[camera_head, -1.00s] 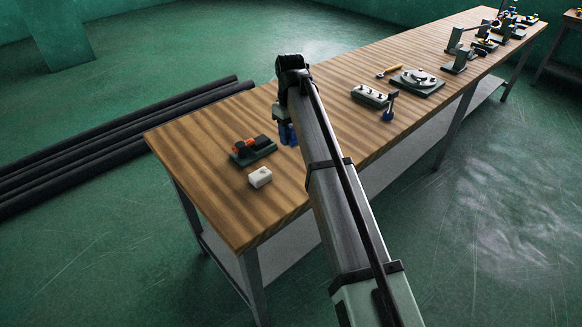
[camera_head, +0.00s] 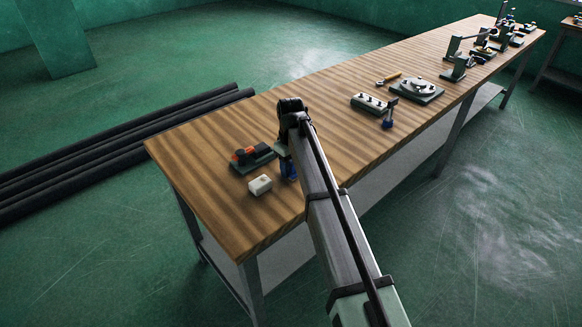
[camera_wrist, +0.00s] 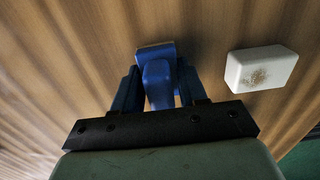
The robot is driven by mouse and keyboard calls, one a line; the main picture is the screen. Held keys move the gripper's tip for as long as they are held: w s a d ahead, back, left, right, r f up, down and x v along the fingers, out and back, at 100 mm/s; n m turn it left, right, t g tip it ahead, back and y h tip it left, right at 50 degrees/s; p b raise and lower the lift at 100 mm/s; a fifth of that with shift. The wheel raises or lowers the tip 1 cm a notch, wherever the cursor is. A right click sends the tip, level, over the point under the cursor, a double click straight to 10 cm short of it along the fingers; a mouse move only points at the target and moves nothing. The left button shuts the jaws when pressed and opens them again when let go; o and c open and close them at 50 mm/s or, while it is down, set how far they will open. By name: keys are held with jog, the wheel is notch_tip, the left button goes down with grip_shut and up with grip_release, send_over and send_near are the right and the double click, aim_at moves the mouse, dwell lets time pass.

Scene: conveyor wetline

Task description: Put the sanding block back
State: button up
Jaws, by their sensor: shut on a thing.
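My gripper (camera_wrist: 158,92) is shut on a blue thing (camera_wrist: 157,75), which looks like the sanding block. It has a rounded upper part and a wider flat end with a pale edge. Its underside is hidden, and I cannot tell whether it touches the table. In the head view my gripper (camera_head: 289,170) is low over the near left part of the table, just right of a dark holder (camera_head: 262,158) with orange and black parts on it.
A white block (camera_head: 260,185) with a brownish patch lies loose on the wooden table (camera_head: 215,210), close to my gripper; it shows right of the jaws in the wrist view (camera_wrist: 262,68). Several fixtures, including a grey one (camera_head: 369,104), stand farther along. The front left table area is clear.

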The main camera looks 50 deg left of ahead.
jog(key=shift+f, duration=0.25)
jog(key=o, duration=1)
notch_tip(320, 180, up, 12)
jog(key=shift+r, duration=0.2)
